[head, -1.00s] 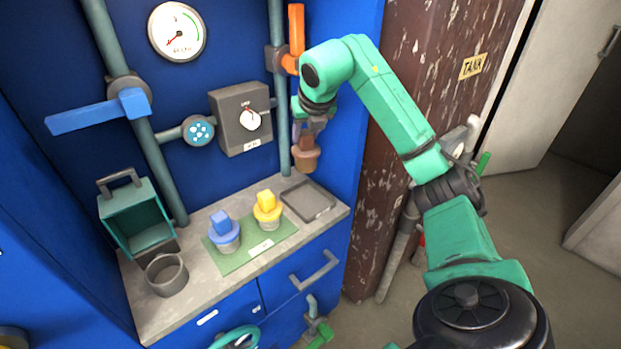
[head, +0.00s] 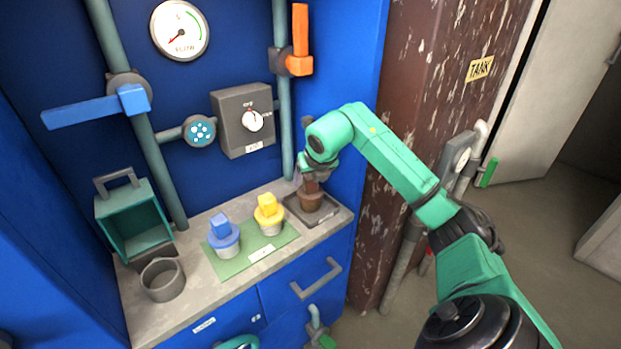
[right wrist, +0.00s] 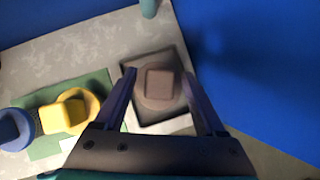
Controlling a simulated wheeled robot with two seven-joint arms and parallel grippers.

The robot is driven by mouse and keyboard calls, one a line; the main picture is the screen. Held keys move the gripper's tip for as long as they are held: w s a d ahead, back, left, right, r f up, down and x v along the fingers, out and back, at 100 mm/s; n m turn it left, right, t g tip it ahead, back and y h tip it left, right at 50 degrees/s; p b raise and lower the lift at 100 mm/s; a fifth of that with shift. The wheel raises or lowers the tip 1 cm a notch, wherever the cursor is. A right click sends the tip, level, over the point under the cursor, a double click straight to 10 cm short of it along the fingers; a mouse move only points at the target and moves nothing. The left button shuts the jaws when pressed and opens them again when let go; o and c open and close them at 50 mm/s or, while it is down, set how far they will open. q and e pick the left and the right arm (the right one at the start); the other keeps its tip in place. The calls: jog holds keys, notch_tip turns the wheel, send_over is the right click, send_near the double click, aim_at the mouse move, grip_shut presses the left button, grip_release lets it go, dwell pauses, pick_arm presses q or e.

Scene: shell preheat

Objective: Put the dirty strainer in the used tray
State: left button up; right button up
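The dirty strainer (head: 311,201), brown with a block-shaped handle, stands upright in the grey used tray (head: 329,215) at the right end of the counter. The right wrist view shows the strainer (right wrist: 159,87) within the rim of the tray (right wrist: 178,119). My right gripper (head: 312,180) is just above the strainer. In the right wrist view my right gripper (right wrist: 160,78) has its fingers spread on both sides of the handle, with gaps showing, so it looks open. My left gripper is not in view.
A yellow strainer (head: 268,215) and a blue strainer (head: 224,240) stand on a green mat (head: 235,264) left of the tray. A grey cup (head: 162,281) and an open green box (head: 132,222) are farther left. Pipes and a control box (head: 240,122) line the wall behind.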

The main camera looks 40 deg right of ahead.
jog(key=shift+r, duration=0.1)
jog(key=shift+r, duration=0.25)
jog(key=v, duration=1.1)
jog(key=shift+s+r+p, duration=0.25)
jog(key=shift+p, duration=0.2)
jog(key=shift+a, duration=0.1)
